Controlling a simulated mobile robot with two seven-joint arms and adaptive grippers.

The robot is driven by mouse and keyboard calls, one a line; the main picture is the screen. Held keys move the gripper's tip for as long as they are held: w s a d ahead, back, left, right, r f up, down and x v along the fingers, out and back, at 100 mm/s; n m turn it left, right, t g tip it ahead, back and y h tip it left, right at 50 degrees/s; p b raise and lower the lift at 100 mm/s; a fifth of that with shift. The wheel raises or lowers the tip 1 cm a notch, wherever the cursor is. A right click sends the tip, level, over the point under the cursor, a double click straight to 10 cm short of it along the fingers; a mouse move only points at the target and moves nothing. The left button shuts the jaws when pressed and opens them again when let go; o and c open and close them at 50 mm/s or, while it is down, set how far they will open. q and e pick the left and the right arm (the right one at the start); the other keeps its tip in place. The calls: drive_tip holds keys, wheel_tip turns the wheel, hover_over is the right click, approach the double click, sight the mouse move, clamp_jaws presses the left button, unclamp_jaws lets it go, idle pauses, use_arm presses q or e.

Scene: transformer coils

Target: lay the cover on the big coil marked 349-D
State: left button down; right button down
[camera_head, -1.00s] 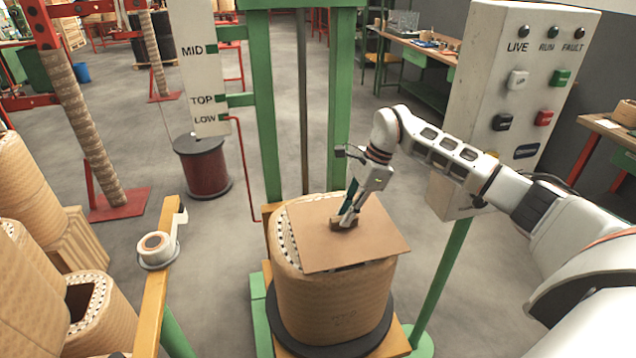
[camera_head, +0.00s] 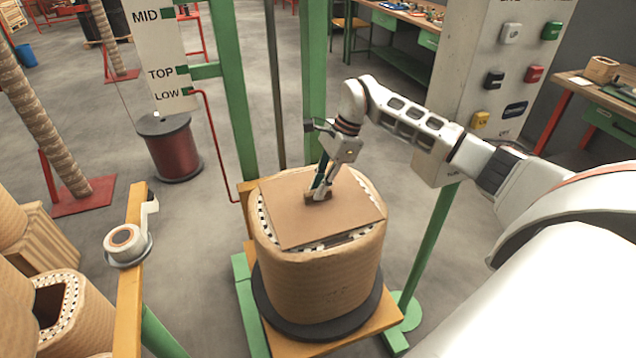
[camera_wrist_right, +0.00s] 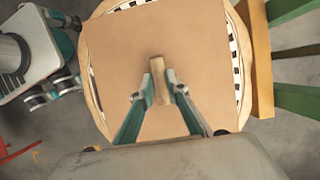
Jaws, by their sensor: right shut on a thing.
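The big coil (camera_head: 320,285) is a tan, wrapped, rounded block standing upright on a black round plate. Its marking is not legible. The cover (camera_head: 290,222) is a flat brown square board lying level over the coil's top. Parts of the coil's white, dotted rim show around it, and a dark gap shows below its front edge. I cannot tell whether it touches the rim all round. My right gripper (camera_head: 318,193) is shut on the small wooden handle (camera_wrist_right: 160,82) at the cover's middle. The right wrist view shows the cover (camera_wrist_right: 115,60) within most of the coil's outline. My left gripper is not in view.
A green frame (camera_head: 228,90) with a LOW/TOP/MID scale (camera_head: 165,60) stands behind the coil. A control box (camera_head: 490,80) is to the right. A tape roll (camera_head: 125,240) sits on a yellow beam at left. Other coils (camera_head: 75,310) stand at lower left.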

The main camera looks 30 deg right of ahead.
drive_tip(key=shift+f, duration=0.15)
drive_tip(key=shift+f, duration=0.35)
idle(0.5)
drive_tip(key=c, duration=1.9)
unclamp_jaws()
